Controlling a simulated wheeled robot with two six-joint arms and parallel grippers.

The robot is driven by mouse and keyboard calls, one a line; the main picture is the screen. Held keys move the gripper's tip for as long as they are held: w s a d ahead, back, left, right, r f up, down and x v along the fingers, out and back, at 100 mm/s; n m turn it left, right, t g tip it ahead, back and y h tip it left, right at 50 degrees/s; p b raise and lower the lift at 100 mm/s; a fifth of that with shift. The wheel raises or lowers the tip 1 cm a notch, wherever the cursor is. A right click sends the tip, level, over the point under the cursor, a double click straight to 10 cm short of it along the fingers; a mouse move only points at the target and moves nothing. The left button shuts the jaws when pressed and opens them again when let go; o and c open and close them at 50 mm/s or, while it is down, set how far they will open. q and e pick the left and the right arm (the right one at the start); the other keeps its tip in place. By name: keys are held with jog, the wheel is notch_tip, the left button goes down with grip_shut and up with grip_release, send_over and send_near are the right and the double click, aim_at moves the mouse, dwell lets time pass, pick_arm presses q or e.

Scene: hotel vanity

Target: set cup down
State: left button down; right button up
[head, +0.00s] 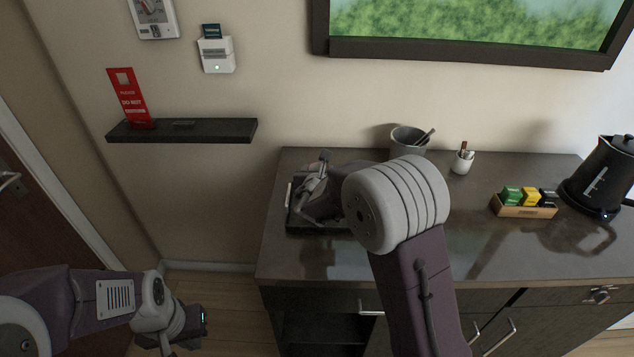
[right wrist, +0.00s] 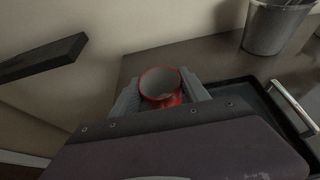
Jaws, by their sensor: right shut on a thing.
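The red cup (right wrist: 174,101) with a pale inside shows in the right wrist view, upright between the two grey fingers of my right gripper (right wrist: 160,92). The gripper is shut on it. In the head view my right gripper (head: 318,178) is over the left end of the black tray (head: 300,228), and my arm hides most of the cup. The tray also shows in the right wrist view (right wrist: 252,86). I cannot tell whether the cup touches the tray. My left gripper (head: 188,330) hangs low at the left, away from the counter; its fingers are unclear.
The dark counter (head: 510,245) holds a grey bucket (head: 408,139), a small white cup with sticks (head: 462,161), a tea box (head: 525,207) and a black kettle (head: 602,178). A dark wall shelf (head: 182,131) is at the left. The counter's front right is clear.

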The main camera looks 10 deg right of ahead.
jog(key=shift+s+a+f, duration=0.15)
jog(key=shift+a, duration=0.25)
notch_tip(320, 180, down, 4)
jog(key=shift+f+b, duration=0.1)
jog(key=shift+b, duration=0.2)
jog(key=o, duration=1.5)
jog(key=shift+c, duration=0.2)
